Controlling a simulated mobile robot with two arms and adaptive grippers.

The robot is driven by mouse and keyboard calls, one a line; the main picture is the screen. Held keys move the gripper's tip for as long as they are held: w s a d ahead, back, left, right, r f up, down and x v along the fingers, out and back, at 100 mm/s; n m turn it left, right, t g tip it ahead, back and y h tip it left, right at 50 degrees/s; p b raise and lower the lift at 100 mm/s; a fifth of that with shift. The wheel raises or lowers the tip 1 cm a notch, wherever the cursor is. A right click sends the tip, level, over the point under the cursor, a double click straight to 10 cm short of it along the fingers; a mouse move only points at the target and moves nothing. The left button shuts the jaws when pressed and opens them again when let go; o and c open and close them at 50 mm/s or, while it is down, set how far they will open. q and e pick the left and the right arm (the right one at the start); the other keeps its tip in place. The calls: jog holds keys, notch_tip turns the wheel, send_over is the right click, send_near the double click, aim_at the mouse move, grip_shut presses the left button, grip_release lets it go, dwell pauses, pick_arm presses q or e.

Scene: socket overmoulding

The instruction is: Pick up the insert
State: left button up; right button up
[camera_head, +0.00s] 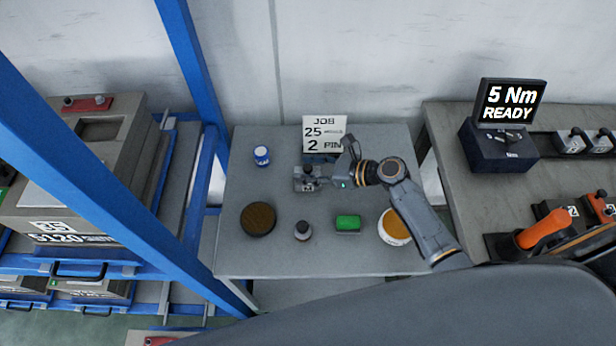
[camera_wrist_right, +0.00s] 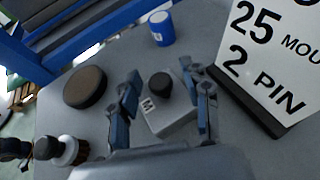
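The likely insert is a small grey metal block with a dark round knob (camera_head: 307,178), standing on the grey table near the job sign. In the right wrist view the block (camera_wrist_right: 172,119) shows a small white label marked with a letter and its black knob on top. My right gripper (camera_head: 330,168) is at the right side of the block in the head view. In the wrist view its fingers (camera_wrist_right: 162,84) are spread, one to each side of the knob and block, with gaps visible. My left gripper is in neither view.
The job sign (camera_head: 324,133) stands close behind the block. On the table are a blue-and-white can (camera_head: 261,156), a brown disc (camera_head: 258,219), a dark-topped bottle (camera_head: 303,231), a green block (camera_head: 348,223) and an amber-filled dish (camera_head: 394,227). A blue frame post (camera_head: 190,70) rises at left.

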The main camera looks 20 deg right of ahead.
grip_shut()
jog(key=shift+r, duration=0.1)
